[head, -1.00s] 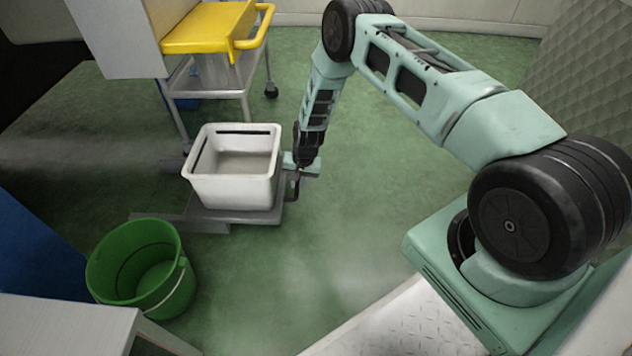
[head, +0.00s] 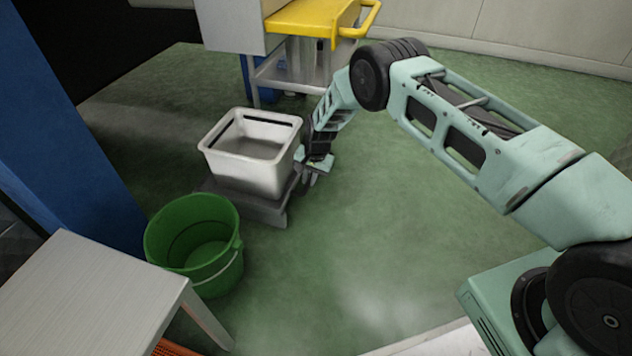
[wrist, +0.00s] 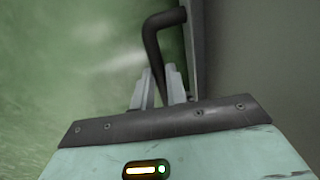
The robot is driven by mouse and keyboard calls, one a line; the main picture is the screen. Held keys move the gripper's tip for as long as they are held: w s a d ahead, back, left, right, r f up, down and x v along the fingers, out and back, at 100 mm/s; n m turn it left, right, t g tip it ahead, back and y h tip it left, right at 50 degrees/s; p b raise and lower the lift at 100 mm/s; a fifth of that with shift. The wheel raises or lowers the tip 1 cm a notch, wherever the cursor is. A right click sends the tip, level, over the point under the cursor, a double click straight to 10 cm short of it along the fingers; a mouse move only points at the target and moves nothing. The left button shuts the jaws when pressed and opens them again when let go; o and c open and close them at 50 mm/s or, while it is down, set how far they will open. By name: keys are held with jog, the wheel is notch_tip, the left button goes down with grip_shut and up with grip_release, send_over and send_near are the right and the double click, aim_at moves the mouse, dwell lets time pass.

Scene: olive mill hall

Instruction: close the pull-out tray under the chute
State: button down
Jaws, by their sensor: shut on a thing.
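The pull-out tray (head: 268,211) is a low grey platform near the floor, bearing a white tub (head: 255,176). Its left part is hidden by the tub and a green bucket. A dark bent handle (wrist: 152,38) stands out beside a grey face in the wrist view. My gripper (head: 306,180) is low at the tray's right side, next to the tub. In the wrist view its fingers (wrist: 160,88) are shut on the handle. I cannot make out which part is the chute.
The green bucket (head: 196,246) stands just in front of the tray. A pale table (head: 95,290) is at lower left, and a blue panel (head: 70,130) at left. A yellow-topped trolley (head: 310,18) stands behind. Green floor to the right is clear.

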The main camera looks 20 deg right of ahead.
jog(key=shift+w+a, duration=0.15)
jog(key=shift+a, duration=0.2)
jog(key=c, duration=1.4)
grip_release()
jog(key=shift+d, duration=0.15)
